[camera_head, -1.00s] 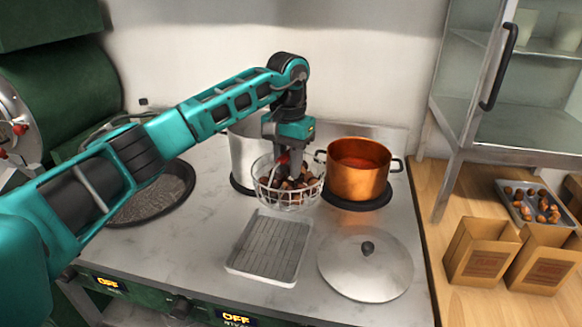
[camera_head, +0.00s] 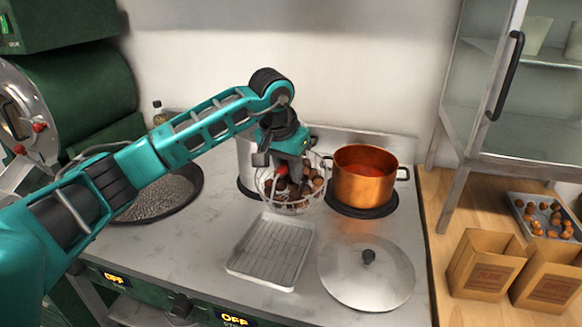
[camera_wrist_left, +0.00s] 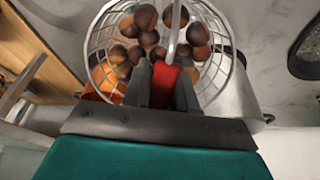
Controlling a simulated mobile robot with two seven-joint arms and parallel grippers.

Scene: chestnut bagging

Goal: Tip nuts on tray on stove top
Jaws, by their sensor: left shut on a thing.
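My left gripper (camera_head: 290,165) is shut on the red handle (camera_wrist_left: 164,82) of a wire basket (camera_head: 285,206). The basket holds several brown nuts (camera_head: 297,188), which also show in the left wrist view (camera_wrist_left: 148,38). It hangs above the stove top (camera_head: 200,235), tilted, behind the empty metal tray with a rack (camera_head: 270,252). The nuts are still inside the basket. My right gripper does not show.
A copper pot (camera_head: 362,183) stands close to the right of the basket, with a steel pot (camera_head: 246,160) behind. A lid (camera_head: 367,280) lies right of the tray. A dark pan (camera_head: 160,200) is at left. Paper boxes (camera_head: 487,270) and a nut tray (camera_head: 523,220) are on the wooden counter.

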